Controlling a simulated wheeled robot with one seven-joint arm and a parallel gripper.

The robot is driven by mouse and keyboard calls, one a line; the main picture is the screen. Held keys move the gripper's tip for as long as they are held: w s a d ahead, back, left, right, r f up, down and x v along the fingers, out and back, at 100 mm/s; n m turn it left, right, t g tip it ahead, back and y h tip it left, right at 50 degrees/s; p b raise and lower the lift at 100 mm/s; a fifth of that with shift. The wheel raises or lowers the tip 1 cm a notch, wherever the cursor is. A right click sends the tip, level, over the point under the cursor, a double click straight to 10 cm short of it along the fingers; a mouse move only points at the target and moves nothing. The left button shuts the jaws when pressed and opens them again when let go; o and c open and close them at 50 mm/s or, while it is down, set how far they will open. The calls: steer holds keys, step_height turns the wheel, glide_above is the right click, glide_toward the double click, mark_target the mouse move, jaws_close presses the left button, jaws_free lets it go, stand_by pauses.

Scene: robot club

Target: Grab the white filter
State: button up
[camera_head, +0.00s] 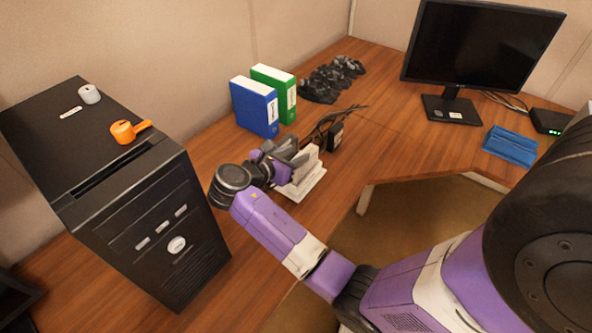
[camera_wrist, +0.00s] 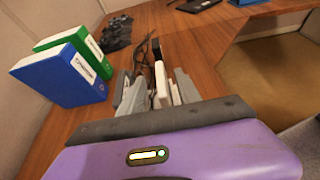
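A small white cylinder (camera_head: 89,94), which looks like the white filter, stands on top of the black computer tower (camera_head: 60,130) at the left of the head view. It is out of the wrist view.
An orange handled piece (camera_head: 124,132) lies on the tower near the white cylinder. Blue (camera_head: 256,108) and green (camera_head: 275,92) binders stand behind my gripper. A black adapter with cables (camera_head: 335,135) lies beside the rack. A monitor (camera_head: 480,45) stands at the back right.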

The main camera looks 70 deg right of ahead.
mark_target(305, 151)
steer(key=shift+w+d+f, duration=0.15)
steer(key=shift+d+f, duration=0.2)
steer(key=shift+d, duration=0.45)
steer(key=shift+f+p+x, duration=0.1)
steer(key=shift+p+x, duration=0.05)
steer(key=shift+x, duration=1.35)
steer(key=shift+f+p+x, duration=0.15)
steer(key=shift+x, duration=1.3)
steer(key=shift+a, duration=0.15)
jaws_close()
